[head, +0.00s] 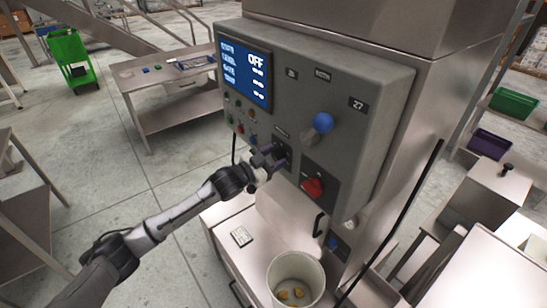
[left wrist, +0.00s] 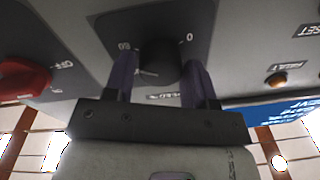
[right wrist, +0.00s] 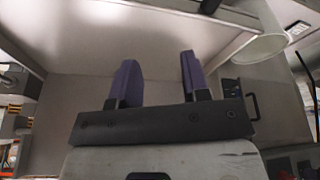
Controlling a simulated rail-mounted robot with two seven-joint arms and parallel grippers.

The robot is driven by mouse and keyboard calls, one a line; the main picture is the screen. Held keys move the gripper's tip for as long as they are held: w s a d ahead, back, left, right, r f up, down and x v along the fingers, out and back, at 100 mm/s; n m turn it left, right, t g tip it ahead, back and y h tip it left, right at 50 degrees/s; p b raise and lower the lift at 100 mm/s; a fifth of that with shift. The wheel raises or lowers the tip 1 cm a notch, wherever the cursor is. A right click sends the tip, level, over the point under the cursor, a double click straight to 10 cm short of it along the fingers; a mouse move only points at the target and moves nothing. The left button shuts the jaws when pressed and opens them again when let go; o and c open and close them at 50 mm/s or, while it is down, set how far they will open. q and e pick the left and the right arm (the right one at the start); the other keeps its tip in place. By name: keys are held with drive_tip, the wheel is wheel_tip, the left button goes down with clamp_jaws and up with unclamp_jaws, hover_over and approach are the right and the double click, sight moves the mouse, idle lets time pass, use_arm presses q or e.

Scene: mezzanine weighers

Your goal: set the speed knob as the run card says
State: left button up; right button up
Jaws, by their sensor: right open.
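The speed knob (left wrist: 160,62) is a black knob on a dark plate of the grey control box (head: 355,95). In the left wrist view its scale shows a 0 on the right and another number on the left; its exact setting is unclear. My left gripper (left wrist: 160,80) has one finger on each side of the knob, open, with no clear grip on it. In the head view my left gripper (head: 275,158) largely hides the knob. A small printed card (head: 242,236) lies on the ledge below, too small to read. My right gripper (right wrist: 158,80) is open and empty.
The blue screen (head: 245,72) reads OFF. A pale bucket (head: 296,262) with a few yellowish pieces stands below. A steel table (head: 170,110) stands at the left.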

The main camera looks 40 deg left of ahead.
use_arm(q)
drive_tip(key=shift+o, duration=1.4)
drive_tip(key=shift+s, duration=0.15)
use_arm(e)
drive_tip(key=shift+a, duration=0.1)
use_arm(q)
drive_tip(key=b+v, duration=0.2)
drive_tip(key=v, duration=1.1)
drive_tip(key=shift+s+a, duration=0.15)
drive_tip(key=shift+s, duration=0.1)
use_arm(e)
wheel_tip(320, 180, down, 2)
drive_tip(key=shift+f, duration=0.1)
